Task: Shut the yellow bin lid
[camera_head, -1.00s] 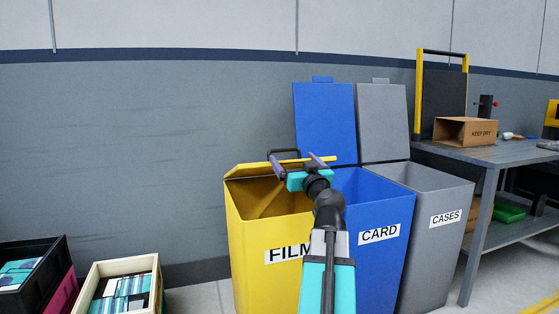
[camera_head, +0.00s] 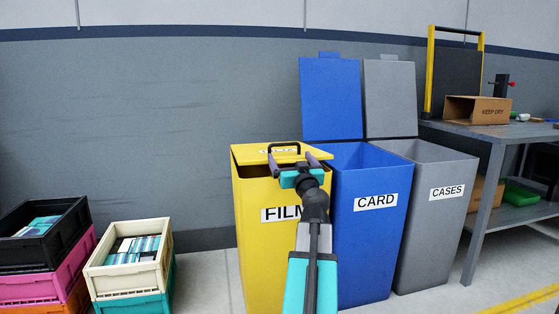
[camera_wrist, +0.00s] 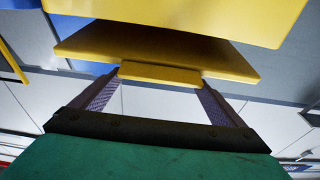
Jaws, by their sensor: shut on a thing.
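The yellow bin (camera_head: 262,240), labelled FILM, stands at the left of a row of bins. Its yellow lid (camera_head: 252,155) lies over the bin, nearly level. A narrow dark gap shows between the lid's front edge and the rim. My gripper (camera_head: 300,162) is at the front edge of the lid. In the wrist view, my gripper (camera_wrist: 160,95) is shut on the small yellow tab (camera_wrist: 160,74) of the lid (camera_wrist: 150,50), one finger at each end. The yellow bin wall (camera_wrist: 180,12) shows apart from the lid there. My arm hides part of the bin's front.
The blue CARD bin (camera_head: 370,245) and grey CASES bin (camera_head: 435,225) stand close on the right, lids up. A workbench (camera_head: 490,140) with a cardboard box (camera_head: 478,110) is further right. Stacked crates (camera_head: 128,262) stand at lower left. Floor between crates and bins is clear.

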